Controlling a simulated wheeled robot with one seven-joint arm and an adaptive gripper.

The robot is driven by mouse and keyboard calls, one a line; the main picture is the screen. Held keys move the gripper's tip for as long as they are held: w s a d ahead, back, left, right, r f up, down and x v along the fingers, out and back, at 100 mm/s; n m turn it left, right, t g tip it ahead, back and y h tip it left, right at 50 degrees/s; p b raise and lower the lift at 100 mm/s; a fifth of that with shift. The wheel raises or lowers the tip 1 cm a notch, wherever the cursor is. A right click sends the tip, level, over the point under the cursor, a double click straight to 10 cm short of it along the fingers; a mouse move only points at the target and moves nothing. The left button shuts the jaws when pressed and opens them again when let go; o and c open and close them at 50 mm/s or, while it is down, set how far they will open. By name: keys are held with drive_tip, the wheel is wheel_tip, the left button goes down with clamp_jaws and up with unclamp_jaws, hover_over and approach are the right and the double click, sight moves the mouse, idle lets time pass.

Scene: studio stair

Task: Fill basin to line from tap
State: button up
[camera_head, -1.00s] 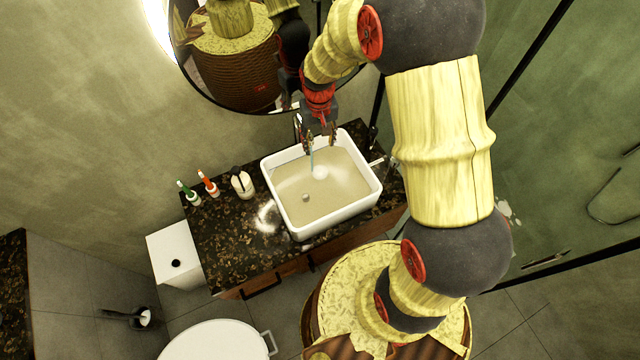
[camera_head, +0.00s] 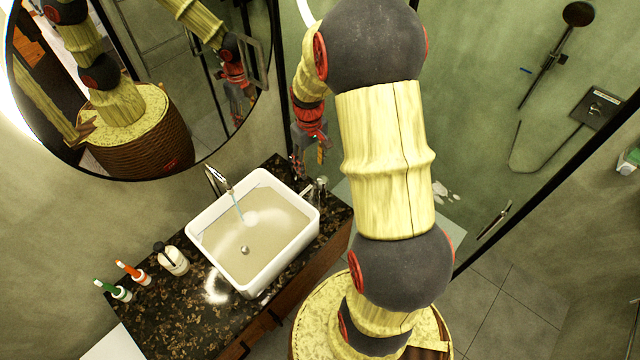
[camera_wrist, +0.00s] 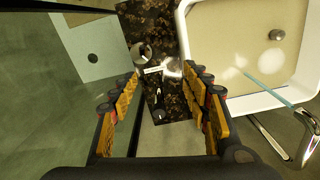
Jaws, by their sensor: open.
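The white rectangular basin (camera_head: 302,232) sits on the dark speckled counter; its inside looks tan, with a drain visible. I cannot make out a fill line or the exact water level. The chrome tap (camera_head: 218,180) stands behind it, and a thin bluish stream (camera_head: 239,211) falls into it. The stream also shows in the wrist view (camera_wrist: 262,88). A chrome tap handle (camera_head: 319,186) stands on the counter right of the basin. My gripper (camera_head: 308,160) is open and empty above it. In the wrist view, the handle (camera_wrist: 142,53) lies beyond my open fingers (camera_wrist: 167,80), apart from them.
A round mirror (camera_head: 190,150) hangs behind the counter. A dark-framed glass shower panel (camera_head: 500,235) stands to the right.

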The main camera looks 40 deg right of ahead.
sight(322, 180)
drive_tip(key=d, duration=0.1)
drive_tip(key=s+d, duration=0.1)
drive_tip(key=d, duration=0.1)
drive_tip(key=shift+s+f, duration=0.25)
drive_tip(key=shift+s, duration=0.1)
drive_tip(key=shift+s+d+f+b, duration=0.1)
drive_tip(key=shift+f+b, duration=0.1)
drive_tip(key=shift+b, duration=0.1)
wheel_tip(322, 180, down, 7)
drive_tip(key=shift+f+b, duration=0.15)
drive_tip(key=shift+b, duration=0.5)
drive_tip(key=c, duration=1.1)
drive_tip(key=shift+c, duration=0.2)
